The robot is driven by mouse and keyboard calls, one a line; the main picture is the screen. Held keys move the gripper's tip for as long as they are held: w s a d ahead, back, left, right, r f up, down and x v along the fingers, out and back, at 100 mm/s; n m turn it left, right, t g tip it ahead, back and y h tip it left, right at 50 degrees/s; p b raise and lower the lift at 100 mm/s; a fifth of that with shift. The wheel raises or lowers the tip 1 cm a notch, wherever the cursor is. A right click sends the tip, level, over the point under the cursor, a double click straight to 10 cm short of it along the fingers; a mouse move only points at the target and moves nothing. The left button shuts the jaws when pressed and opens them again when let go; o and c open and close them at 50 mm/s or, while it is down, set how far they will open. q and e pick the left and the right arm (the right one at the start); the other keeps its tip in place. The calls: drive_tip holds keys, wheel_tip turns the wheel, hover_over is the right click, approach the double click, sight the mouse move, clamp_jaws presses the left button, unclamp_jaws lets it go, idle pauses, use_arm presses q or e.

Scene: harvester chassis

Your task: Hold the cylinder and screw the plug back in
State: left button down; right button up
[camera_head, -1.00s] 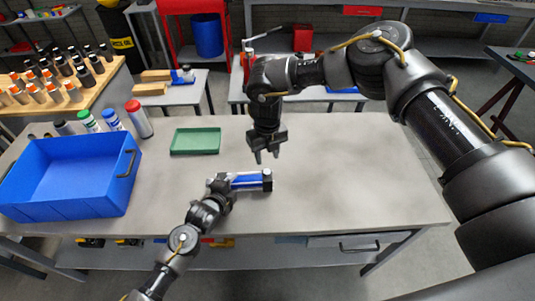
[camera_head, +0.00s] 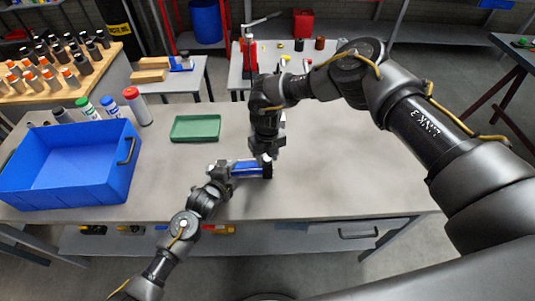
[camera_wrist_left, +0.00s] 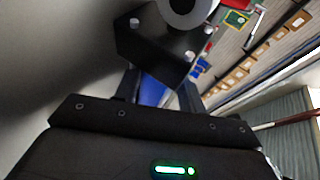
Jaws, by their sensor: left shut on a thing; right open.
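The blue cylinder (camera_head: 247,167) lies level just above or on the grey worktable, its dark end (camera_head: 267,171) pointing right. My left gripper (camera_head: 226,172) is shut on its left part. In the left wrist view the blue barrel (camera_wrist_left: 152,92) shows between the fingers, with a black bolted end block (camera_wrist_left: 165,45) and a grey round ring (camera_wrist_left: 190,8) beyond. My right gripper (camera_head: 264,157) points down directly over the cylinder's right end and is open; whether it touches cannot be told. I cannot pick out the plug separately.
A blue bin (camera_head: 70,170) stands at the table's left, with several capped bottles (camera_head: 110,108) behind it. A green tray (camera_head: 196,128) lies behind the cylinder. The worktable (camera_head: 350,160) is clear to the right. A rear bench (camera_head: 300,70) holds a red press and small parts.

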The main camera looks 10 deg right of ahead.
drive_tip(key=shift+c, duration=0.4)
clamp_jaws()
drive_tip(key=shift+o, duration=1.2)
unclamp_jaws()
wheel_tip(320, 180, up, 12)
use_arm(q)
drive_tip(key=c, duration=0.8)
unclamp_jaws()
drive_tip(key=shift+c, duration=0.2)
drive_tip(key=shift+o, duration=0.4)
